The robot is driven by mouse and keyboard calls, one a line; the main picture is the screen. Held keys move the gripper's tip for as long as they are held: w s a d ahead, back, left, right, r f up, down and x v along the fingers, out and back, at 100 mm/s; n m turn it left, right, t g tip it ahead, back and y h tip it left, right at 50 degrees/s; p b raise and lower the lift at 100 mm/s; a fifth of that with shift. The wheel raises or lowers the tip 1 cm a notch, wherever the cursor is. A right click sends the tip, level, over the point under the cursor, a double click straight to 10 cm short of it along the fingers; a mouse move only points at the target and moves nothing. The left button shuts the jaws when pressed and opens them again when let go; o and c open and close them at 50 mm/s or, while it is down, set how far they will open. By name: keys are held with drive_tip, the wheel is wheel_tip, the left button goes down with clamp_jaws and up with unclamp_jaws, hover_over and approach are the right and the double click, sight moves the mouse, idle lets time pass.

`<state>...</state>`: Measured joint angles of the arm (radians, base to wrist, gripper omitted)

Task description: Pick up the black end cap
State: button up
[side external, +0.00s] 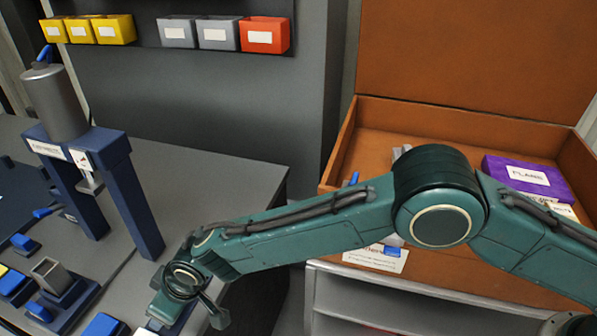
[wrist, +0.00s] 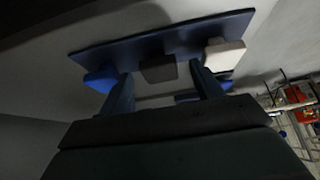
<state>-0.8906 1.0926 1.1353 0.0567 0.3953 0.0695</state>
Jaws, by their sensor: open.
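In the wrist view a small black block, which looks like the end cap (wrist: 158,69), sits on a dark blue plate (wrist: 150,42), between a blue block (wrist: 101,78) and a white block (wrist: 224,56). My gripper (wrist: 161,73) is open, with one finger on each side of the black block in the picture. I cannot tell whether the fingers are level with it or touching it. In the side view my gripper (side external: 188,301) is low over the bench's front edge. The black block is not visible there, likely hidden by my wrist.
A blue press (side external: 135,200) stands on the grey bench (side external: 210,185). Blue fixtures, one with a grey square tube (side external: 50,272), crowd the lower left. An orange-brown case (side external: 350,135) with a purple box (side external: 525,178) lies right. Colored bins (side external: 265,35) hang behind. The bench right of the press is clear.

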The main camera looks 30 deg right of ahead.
drive_tip(key=shift+x, duration=0.8)
drive_tip(key=c, duration=1)
drive_tip(key=shift+r, duration=0.15)
drive_tip(key=shift+c, duration=0.2)
wheel_tip(320, 180, up, 20)
idle(0.3)
